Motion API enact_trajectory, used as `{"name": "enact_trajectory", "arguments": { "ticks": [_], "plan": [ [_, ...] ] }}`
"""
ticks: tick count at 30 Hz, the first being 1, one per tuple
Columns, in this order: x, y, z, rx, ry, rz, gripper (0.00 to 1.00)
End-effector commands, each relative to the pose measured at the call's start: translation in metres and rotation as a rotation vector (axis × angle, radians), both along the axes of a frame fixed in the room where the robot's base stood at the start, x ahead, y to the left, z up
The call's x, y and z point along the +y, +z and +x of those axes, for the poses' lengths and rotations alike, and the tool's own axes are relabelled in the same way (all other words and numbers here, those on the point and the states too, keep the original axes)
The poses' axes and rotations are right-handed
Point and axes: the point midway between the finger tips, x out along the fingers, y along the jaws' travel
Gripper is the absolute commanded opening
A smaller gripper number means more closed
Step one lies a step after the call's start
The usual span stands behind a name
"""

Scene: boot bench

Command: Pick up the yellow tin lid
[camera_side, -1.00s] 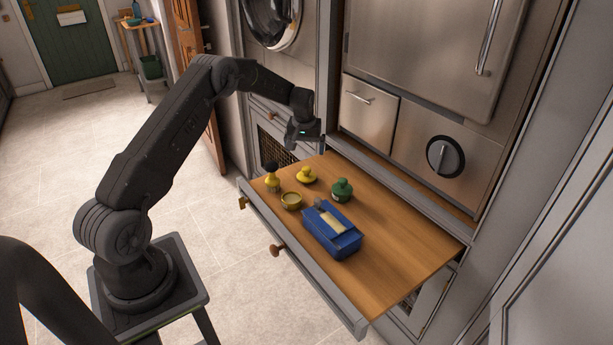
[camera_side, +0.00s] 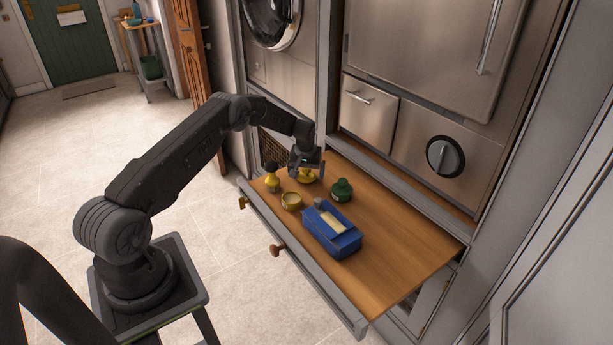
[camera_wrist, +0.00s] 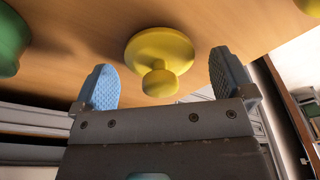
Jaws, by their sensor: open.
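The yellow tin lid (camera_side: 306,178) is a round disc with a knob, lying knob up on the wooden pull-out board (camera_side: 390,240) near its back left. The gripper hides part of the lid in the side view.
A yellow bottle with a dark top (camera_side: 272,180) stands left of the lid. An open yellow tin (camera_side: 291,201) stands in front. A green knobbed thing (camera_side: 342,190) is to the right, and a blue box (camera_side: 332,232) is nearer. The board's right part is clear.

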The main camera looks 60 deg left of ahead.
Motion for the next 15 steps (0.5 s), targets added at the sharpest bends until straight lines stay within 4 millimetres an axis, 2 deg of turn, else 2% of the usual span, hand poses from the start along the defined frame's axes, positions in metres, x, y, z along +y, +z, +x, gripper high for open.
{"name": "enact_trajectory", "arguments": {
  "ticks": [4, 15],
  "plan": [
    [0.0000, 0.0004, 0.0000, 0.000, 0.000, 0.000, 0.98],
    [0.0000, 0.0007, 0.0000, 0.000, 0.000, 0.000, 0.63]
  ]
}}
